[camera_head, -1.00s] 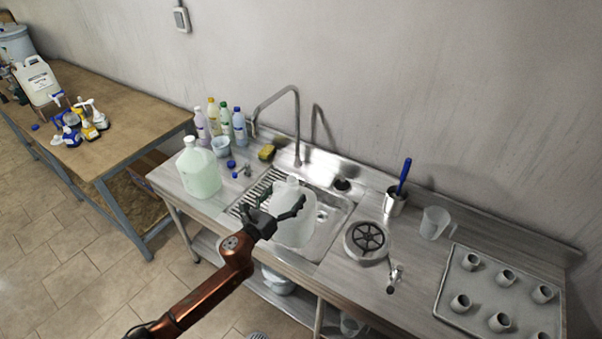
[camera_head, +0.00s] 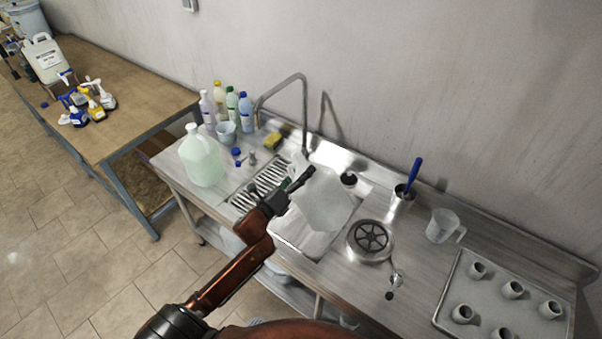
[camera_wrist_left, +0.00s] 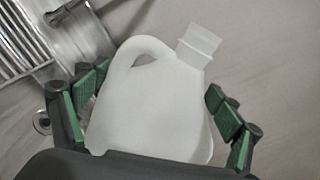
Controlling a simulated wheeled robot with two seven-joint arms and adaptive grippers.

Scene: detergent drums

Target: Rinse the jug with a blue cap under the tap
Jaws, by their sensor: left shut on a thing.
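My left gripper (camera_head: 301,188) is shut on a whitish translucent jug (camera_head: 327,205) and holds it over the sink (camera_head: 292,238). The jug is tilted in the head view, its neck toward the upper left. In the left wrist view the jug (camera_wrist_left: 150,110) sits between the green-padded fingers, its handle and pale neck showing; I see no blue cap on it. The tap (camera_head: 303,100) arches behind the sink, its outlet left of the jug. I cannot tell whether water runs. A small blue cap (camera_head: 236,152) lies on the counter. My right gripper is not in view.
A greenish jug with a white cap (camera_head: 203,163) stands left of the drainer, near several bottles (camera_head: 230,112) and a yellow sponge (camera_head: 273,140).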

